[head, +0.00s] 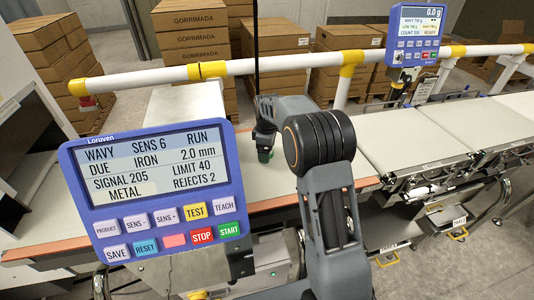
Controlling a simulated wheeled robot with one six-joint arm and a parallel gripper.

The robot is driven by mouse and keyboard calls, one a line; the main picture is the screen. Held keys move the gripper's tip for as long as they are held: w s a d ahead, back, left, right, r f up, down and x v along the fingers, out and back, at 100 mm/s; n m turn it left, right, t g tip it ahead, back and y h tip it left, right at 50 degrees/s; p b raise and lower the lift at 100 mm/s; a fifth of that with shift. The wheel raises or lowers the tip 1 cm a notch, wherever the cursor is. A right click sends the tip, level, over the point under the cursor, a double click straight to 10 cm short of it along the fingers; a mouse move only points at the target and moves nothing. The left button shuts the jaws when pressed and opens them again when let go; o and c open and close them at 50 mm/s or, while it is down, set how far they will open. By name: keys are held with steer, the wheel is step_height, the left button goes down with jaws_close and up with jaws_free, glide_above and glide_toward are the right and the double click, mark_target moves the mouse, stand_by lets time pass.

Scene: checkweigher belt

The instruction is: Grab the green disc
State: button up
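A small green thing (264,156), likely the green disc, shows low on the pale belt (300,172) in the middle of the head view. Only a little of it is visible, right at the lower end of my gripper (264,148). My gripper points down, with its tips at or very close to the green thing. The fingers are dark, small and partly behind my arm. I cannot tell whether they are closed on it or only around or above it.
A blue detector panel (155,190) stands large at the front left. A white and yellow rail (270,65) crosses behind the belt. A second belt (410,140) and a weigher display (414,35) are at the right. Cardboard boxes (185,45) are stacked behind.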

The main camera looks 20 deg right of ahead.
steer(key=c, duration=1.1)
steer(key=shift+o, duration=0.2)
steer(key=shift+r, duration=0.1)
